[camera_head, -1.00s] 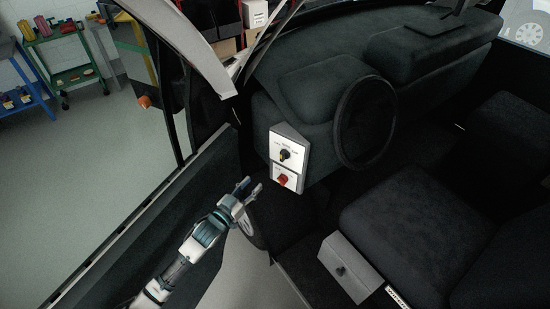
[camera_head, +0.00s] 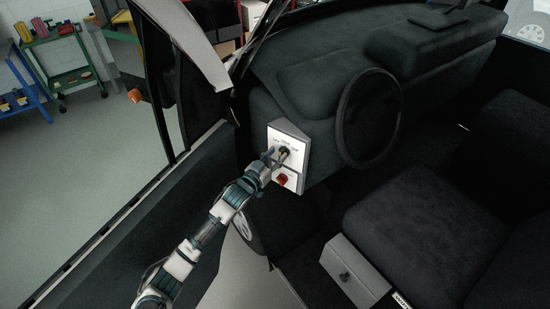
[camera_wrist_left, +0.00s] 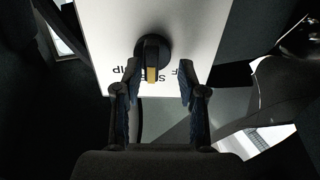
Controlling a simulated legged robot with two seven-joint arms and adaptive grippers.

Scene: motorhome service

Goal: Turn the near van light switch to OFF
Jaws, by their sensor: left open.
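The light switch is a black rotary knob (camera_head: 285,152) with a yellow mark, on a white panel (camera_head: 290,137) beside the steering wheel. In the left wrist view the knob (camera_wrist_left: 153,52) is between and just beyond my left fingertips, with its yellow bar toward me. Lettering on the panel (camera_wrist_left: 110,25) is upside down there and partly hidden. My left gripper (camera_head: 270,158) is open at the panel, its fingers (camera_wrist_left: 158,80) on either side of the knob's line; I cannot tell if they touch it. A red knob (camera_head: 281,180) sits on the panel below. My right gripper is not in view.
The steering wheel (camera_head: 367,118) is right of the panel. The open van door (camera_head: 150,215) is on the left. A grey box (camera_head: 352,272) stands by the seat (camera_head: 415,225). A green cart (camera_head: 62,60) is at the far left.

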